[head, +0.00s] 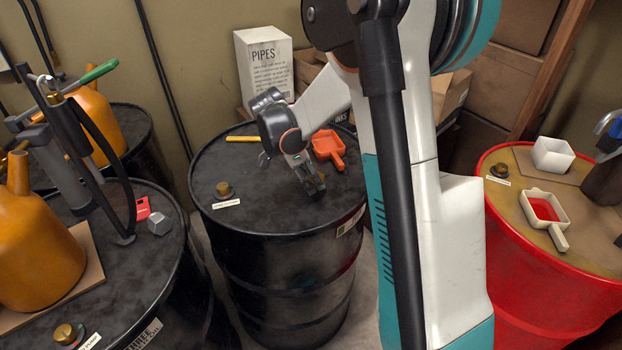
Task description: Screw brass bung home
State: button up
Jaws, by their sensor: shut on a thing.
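My gripper (315,187) is low over the black middle drum's top (265,205), right of its middle. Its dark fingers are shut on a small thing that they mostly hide. It appears to be a brass bung, but its thread and seat are not visible, and I cannot tell how deep it sits. My gripper is well to the right of that bung.
An orange scoop (328,146) lies just behind my gripper, and a yellow bar (242,139) lies at the back left. A red drum (545,285) with trays stands right. Left drums hold orange cans (38,255) and a pump (85,145). The middle drum's front top is clear.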

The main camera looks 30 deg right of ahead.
jog(key=shift+m, duration=0.6)
jog(key=o, duration=1.2)
jog(key=shift+w+f, duration=0.1)
jog(key=shift+o, duration=0.2)
jog(key=n, duration=0.2)
jog(key=n+t, duration=0.1)
jog(key=n, duration=0.2)
jog(key=shift+s+t, duration=0.3)
jog(key=shift+s, duration=0.1)
jog(key=n, duration=0.2)
jog(key=n+t, duration=0.1)
jog(key=n, duration=0.1)
jog(key=n+t, duration=0.1)
jog(key=shift+s+d+n+y, duration=0.15)
jog(key=shift+s+n+y, duration=0.15)
jog(key=shift+n+y, duration=0.1)
jog(key=shift+n+t, duration=0.4)
jog(key=shift+n, duration=0.7)
